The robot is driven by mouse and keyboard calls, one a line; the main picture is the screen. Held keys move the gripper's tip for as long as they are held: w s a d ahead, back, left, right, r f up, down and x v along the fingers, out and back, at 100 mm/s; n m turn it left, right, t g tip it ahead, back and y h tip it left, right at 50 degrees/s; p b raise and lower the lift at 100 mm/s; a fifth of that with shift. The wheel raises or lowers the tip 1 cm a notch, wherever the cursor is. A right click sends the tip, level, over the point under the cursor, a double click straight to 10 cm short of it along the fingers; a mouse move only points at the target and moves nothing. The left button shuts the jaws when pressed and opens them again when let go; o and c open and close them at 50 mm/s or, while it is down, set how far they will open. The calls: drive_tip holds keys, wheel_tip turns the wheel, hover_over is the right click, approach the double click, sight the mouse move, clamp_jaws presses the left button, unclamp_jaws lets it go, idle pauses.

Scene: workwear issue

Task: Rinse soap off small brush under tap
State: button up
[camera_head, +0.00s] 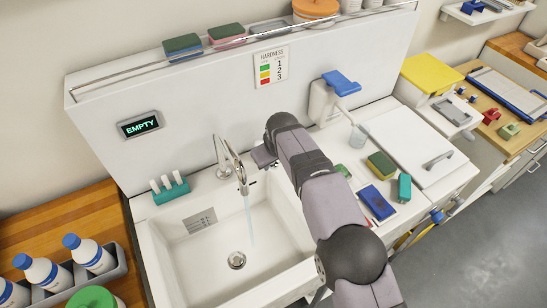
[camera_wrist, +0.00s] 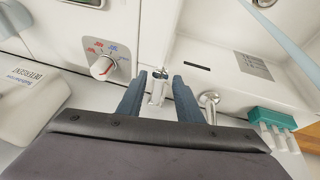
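In the head view, the chrome tap (camera_head: 232,165) stands behind the white sink (camera_head: 160,255), and a thin stream of water (camera_head: 250,222) falls from it. My gripper (camera_head: 264,157) is beside the tap, on its right. In the wrist view, my gripper (camera_wrist: 159,95) is open, with its two fingers apart and a chrome lever (camera_wrist: 158,88) in line with the gap between them. I cannot tell whether they touch it. A teal piece with several white prongs (camera_head: 171,190) stands on the left back rim; it also shows in the wrist view (camera_wrist: 272,118). No small brush is clearly recognisable.
Sponges (camera_head: 381,164), a blue item (camera_head: 377,202) and a teal block (camera_head: 404,187) lie on the right counter. A dispenser with a blue top (camera_head: 341,84) stands behind. White bottles (camera_head: 88,252) stand left of the sink. The basin looks empty around its drain (camera_head: 237,260).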

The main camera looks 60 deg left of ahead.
drive_tip(key=shift+a+f, duration=0.1)
drive_tip(key=shift+f, duration=0.05)
clamp_jaws()
drive_tip(key=shift+s+a+m+t, duration=0.1)
drive_tip(key=shift+s+m+t, duration=0.3)
drive_tip(key=shift+s+m, duration=0.45)
drive_tip(key=shift+w, duration=0.1)
unclamp_jaws()
drive_tip(key=shift+b, duration=0.3)
drive_tip(key=b+v, duration=0.3)
drive_tip(key=v, duration=0.4)
